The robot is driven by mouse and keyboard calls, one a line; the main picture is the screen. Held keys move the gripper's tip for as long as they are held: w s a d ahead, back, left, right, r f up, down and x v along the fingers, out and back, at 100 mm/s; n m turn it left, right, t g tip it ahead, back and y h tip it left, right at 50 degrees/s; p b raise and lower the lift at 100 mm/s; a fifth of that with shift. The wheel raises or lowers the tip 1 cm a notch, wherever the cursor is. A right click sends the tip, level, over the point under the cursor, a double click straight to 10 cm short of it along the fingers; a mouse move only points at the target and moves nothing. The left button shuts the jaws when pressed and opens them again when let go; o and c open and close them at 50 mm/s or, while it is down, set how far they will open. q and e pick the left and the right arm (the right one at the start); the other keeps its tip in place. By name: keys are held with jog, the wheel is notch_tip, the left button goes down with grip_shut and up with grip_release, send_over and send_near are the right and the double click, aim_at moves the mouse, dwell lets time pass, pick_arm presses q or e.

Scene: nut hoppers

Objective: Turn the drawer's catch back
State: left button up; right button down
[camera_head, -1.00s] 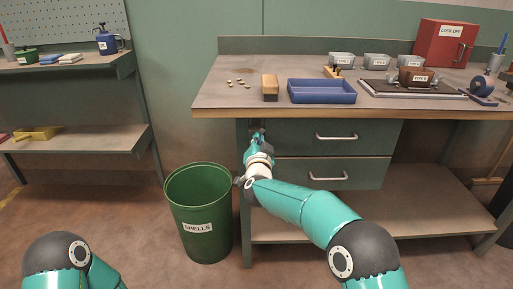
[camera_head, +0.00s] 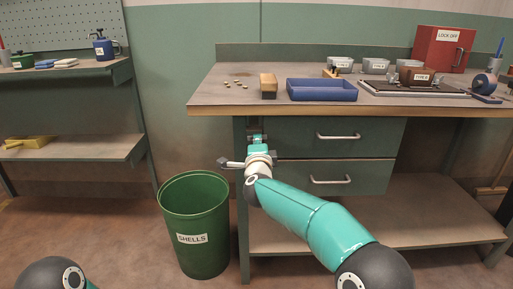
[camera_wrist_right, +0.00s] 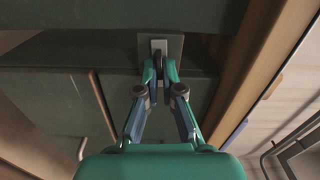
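The drawer's catch (camera_wrist_right: 160,64) shows in the right wrist view as a dark lever on a small pale plate fixed to a green surface. My right gripper (camera_wrist_right: 160,72) has its two fingertips close together on either side of the lever, and it looks shut on it. In the head view my right gripper (camera_head: 257,138) is at the left end of the drawers, just below the bench top, and it mostly hides the catch. The upper drawer (camera_head: 365,135) and lower drawer (camera_head: 365,179) look closed. My left gripper is out of view.
A green bin labelled SHELLS (camera_head: 194,225) stands left of my right arm. On the bench top (camera_head: 215,97) are a blue tray (camera_head: 322,96), a wooden block (camera_head: 268,86), several nuts and a red LOCK OFF box (camera_head: 438,48). A lower shelf (camera_head: 440,205) is below.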

jog(key=shift+d+m, duration=0.25)
jog(key=shift+m, duration=0.45)
jog(key=c, duration=1.3)
grip_release()
jog(key=shift+w+f, duration=0.1)
jog(key=shift+f, duration=0.05)
jog(key=shift+c, duration=0.2)
jog(key=shift+a, duration=0.15)
jog(key=s, duration=1.2)
